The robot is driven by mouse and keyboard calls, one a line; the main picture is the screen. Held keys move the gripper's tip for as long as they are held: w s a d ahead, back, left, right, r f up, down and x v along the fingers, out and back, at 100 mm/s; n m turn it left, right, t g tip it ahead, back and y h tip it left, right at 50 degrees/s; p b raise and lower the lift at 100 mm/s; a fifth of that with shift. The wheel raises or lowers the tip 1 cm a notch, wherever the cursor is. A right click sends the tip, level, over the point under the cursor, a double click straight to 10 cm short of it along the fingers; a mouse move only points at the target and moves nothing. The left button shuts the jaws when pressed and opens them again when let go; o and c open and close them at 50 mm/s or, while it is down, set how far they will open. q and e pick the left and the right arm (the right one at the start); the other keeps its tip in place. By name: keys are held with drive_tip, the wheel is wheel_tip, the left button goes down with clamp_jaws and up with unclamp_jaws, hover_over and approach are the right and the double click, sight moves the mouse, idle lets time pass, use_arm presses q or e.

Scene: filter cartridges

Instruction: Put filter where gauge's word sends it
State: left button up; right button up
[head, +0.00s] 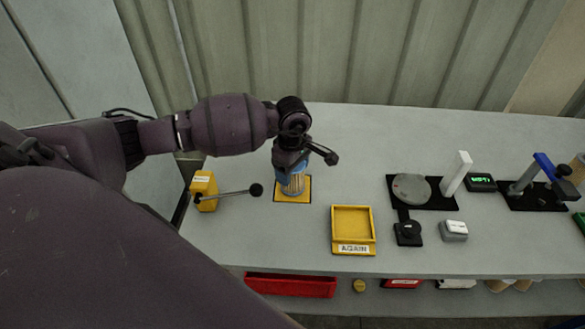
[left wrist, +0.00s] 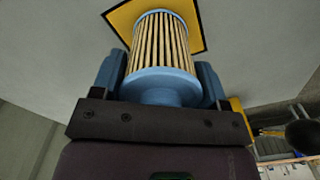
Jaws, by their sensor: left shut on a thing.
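The filter (head: 294,184) has pleated tan sides and blue ends, and stands at a yellow square mat (head: 302,198) left of the table's middle. In the left wrist view the filter (left wrist: 161,48) sits between the blue fingers, its far end over the yellow mat (left wrist: 124,17). I cannot tell whether it touches the mat. My left gripper (head: 292,168) is shut on the filter from above. The gauge (head: 480,182) at the right has a small green lit display; its word is too small to read surely. My right gripper is not in view.
A yellow tray (head: 353,222) labelled "AGAIN" stands at the front middle. A yellow box with a black-knobbed lever (head: 204,190) is left of the mat. A grey disc on a black base (head: 412,188) and a blue-handled device (head: 540,180) are right. A red bin (head: 290,285) sits below.

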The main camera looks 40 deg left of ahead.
use_arm(q)
drive_tip(key=shift+f, duration=0.1)
idle(0.3)
drive_tip(key=o, duration=1)
drive_tip(key=shift+o, duration=0.2)
drive_tip(key=shift+o, duration=0.3)
